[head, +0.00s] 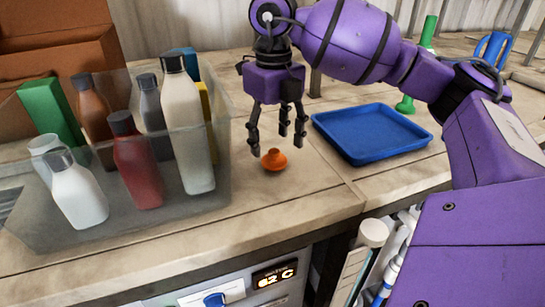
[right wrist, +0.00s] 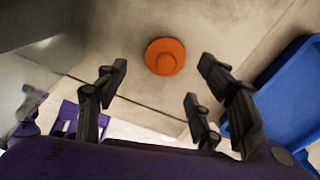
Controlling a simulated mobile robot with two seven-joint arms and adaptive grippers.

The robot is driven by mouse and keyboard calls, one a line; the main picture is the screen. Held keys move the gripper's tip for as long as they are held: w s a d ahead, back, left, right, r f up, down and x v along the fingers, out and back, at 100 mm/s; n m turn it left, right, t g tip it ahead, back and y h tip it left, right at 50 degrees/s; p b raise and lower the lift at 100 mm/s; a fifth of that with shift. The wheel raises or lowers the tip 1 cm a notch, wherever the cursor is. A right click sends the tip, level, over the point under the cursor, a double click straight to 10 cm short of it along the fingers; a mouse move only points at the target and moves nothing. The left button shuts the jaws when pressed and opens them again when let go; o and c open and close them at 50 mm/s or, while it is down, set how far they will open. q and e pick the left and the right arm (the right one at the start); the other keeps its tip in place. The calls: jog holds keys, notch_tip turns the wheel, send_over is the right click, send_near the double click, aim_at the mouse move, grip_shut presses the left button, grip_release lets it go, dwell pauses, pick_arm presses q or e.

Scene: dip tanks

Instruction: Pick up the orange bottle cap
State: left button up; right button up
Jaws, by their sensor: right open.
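The orange bottle cap (head: 273,160) lies on the worktop, its narrow knob up, to the right of the clear bin. My right gripper (head: 276,142) hangs above it, fingers pointing down, open and empty. In the right wrist view the cap (right wrist: 165,57) shows whole, apart from the spread fingers and beyond their tips. My left gripper is in neither view.
A clear bin (head: 225,190) of several bottles stands close on the left. A blue tray (head: 345,148) lies to the right; it also shows in the right wrist view (right wrist: 262,108). Bare worktop surrounds the cap. The front edge is below it.

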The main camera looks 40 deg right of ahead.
aim_at(273, 151)
jog(key=f, duration=0.4)
jog(key=shift+w+d+p, duration=0.1)
jog(key=shift+w+p, duration=0.2)
jog(key=shift+f, duration=0.5)
jog(key=shift+c, duration=0.9)
jog(key=c, duration=0.7)
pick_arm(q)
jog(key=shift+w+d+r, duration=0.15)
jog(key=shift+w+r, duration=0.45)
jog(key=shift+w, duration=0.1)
pick_arm(e)
jog(key=shift+c, duration=0.4)
jog(key=shift+r, duration=0.1)
